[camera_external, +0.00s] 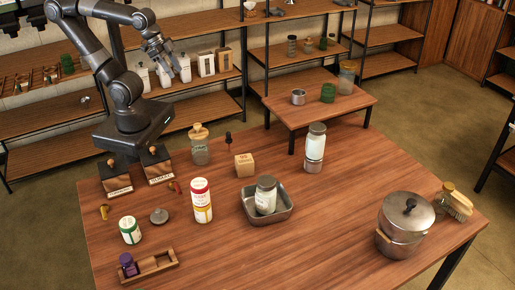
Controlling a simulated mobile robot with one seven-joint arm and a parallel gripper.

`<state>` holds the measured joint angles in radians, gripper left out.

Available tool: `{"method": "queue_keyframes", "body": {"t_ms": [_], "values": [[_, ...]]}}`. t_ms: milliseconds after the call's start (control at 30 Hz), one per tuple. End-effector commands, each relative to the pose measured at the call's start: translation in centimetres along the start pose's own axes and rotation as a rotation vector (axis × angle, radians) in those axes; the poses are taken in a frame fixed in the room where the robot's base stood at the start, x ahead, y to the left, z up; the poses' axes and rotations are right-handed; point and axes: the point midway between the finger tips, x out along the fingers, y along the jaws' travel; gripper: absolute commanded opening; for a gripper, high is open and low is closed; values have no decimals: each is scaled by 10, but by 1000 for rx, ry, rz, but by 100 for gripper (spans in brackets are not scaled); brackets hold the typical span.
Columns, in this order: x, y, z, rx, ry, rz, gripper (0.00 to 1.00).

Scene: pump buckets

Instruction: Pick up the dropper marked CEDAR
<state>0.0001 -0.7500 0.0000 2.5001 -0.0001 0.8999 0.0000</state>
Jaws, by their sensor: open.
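No label in view can be read surely as CEDAR, so I cannot tell which thing is that dropper. Two dark blocks with pale labels, the left block (116,187) and the right block (159,176), stand at the table's back left corner, each with a small brown knob-like top. A small dark-topped upright thing (228,138) stands behind a tan box (244,165). A small brass-coloured piece (104,212) and a small red piece (174,187) are near the blocks. My gripper (172,69) is raised above and behind the table, open and apart from everything on it.
Shelves stand behind.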

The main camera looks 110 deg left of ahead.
Motion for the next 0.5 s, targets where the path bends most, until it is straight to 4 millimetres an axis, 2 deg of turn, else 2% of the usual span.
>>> {"method": "queue_keyframes", "body": {"t_ms": [133, 233, 500], "values": [[4, 0, 0, -14, -19, 5, 41], [14, 1, 2, -61, -80, 25, 41], [64, 8, 11, -324, -368, 147, 41]]}}
